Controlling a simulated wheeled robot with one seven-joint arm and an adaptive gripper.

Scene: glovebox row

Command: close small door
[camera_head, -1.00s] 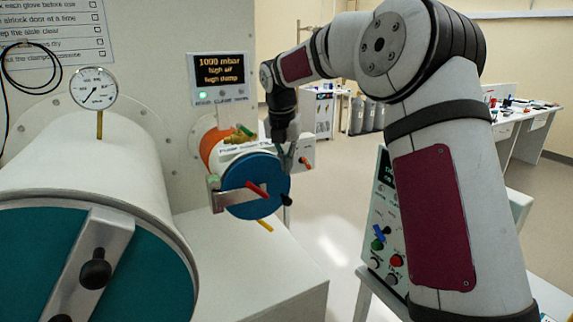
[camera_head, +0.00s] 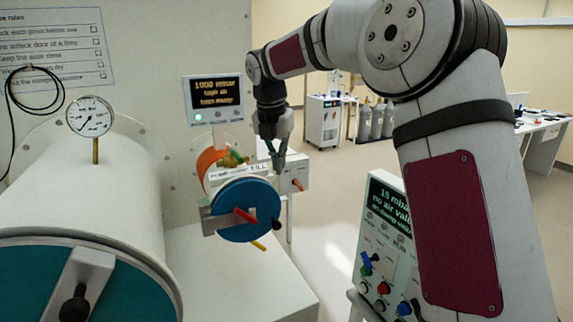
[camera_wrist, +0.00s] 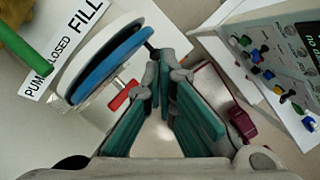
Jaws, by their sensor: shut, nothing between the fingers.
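The small door (camera_head: 240,222) is a round blue disc with a red handle (camera_head: 246,215) and a dark knob (camera_head: 276,224) at its right edge. It sits at the front end of the small port, carried by a grey bracket at its left. In the wrist view the blue door (camera_wrist: 106,64) lies edge-on close along the port; I cannot tell whether it is fully seated. My gripper (camera_head: 278,168) points down just behind and right of the door. In the wrist view my gripper (camera_wrist: 168,72) is shut and empty, its tips near the dark knob.
The large chamber (camera_head: 85,190) with a teal door stands at left. A small display (camera_head: 214,98) is on the wall above the port. A control panel (camera_head: 385,245) with coloured knobs stands at right. A white shelf (camera_head: 250,280) lies below the small door.

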